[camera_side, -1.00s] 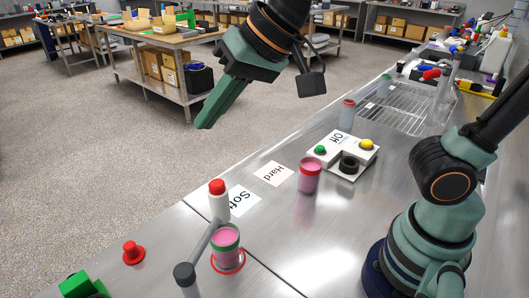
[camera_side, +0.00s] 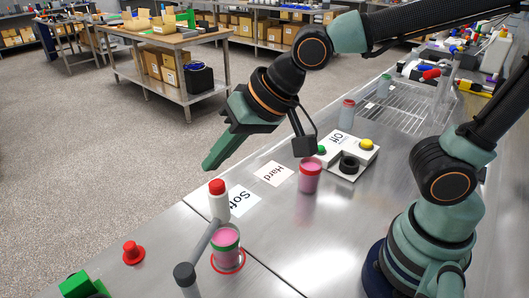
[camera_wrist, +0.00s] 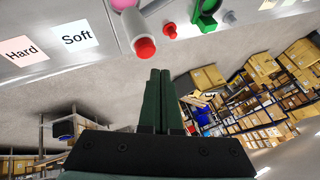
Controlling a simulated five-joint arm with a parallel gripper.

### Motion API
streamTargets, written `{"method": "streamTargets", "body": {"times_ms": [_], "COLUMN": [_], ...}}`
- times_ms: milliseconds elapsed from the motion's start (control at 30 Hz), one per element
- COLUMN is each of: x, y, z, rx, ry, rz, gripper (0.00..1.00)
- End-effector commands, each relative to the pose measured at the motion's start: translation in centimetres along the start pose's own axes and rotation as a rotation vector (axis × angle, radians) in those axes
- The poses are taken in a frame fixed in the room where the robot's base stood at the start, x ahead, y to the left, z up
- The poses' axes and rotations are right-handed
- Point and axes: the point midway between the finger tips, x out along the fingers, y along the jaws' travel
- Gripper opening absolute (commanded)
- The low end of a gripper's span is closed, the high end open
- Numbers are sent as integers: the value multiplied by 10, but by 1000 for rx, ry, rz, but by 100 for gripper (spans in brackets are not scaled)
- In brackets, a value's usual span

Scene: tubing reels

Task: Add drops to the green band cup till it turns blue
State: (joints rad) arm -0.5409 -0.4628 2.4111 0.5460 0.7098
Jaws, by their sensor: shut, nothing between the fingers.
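The green band cup (camera_side: 226,247) stands on a red ring near the front of the bench; its contents look pink. A white bottle with a red cap (camera_side: 218,203) stands upright just behind it, and also shows in the wrist view (camera_wrist: 141,32). A second cup with a red band (camera_side: 310,179), also pink, stands further back to the right. My gripper (camera_side: 208,166) is shut and empty, in the air above and behind the white bottle. In the wrist view my gripper (camera_wrist: 160,73) has its fingers pressed together, pointing towards the bottle's red cap without visible contact.
Cards marked Soft (camera_side: 237,201) and Hard (camera_side: 273,173) lie behind the bottle. A red knob (camera_side: 133,253) is at front left. A white button box (camera_side: 344,158) and wire rack (camera_side: 400,112) are further back.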

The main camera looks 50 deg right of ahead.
Motion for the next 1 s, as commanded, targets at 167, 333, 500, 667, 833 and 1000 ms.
{"method": "streamTargets", "body": {"times_ms": [167,333,500,667,833,1000], "x": [8,9,9,9,9,9], "y": [4,5,5,5,5,4], "z": [5,6,6,5,5,5], "rx": [0,0,0,0,0,0], "ry": [-1,0,0,0,1,1], "rz": [1,0,0,0,0,0], "gripper": [0,0,0,0,0,0]}}
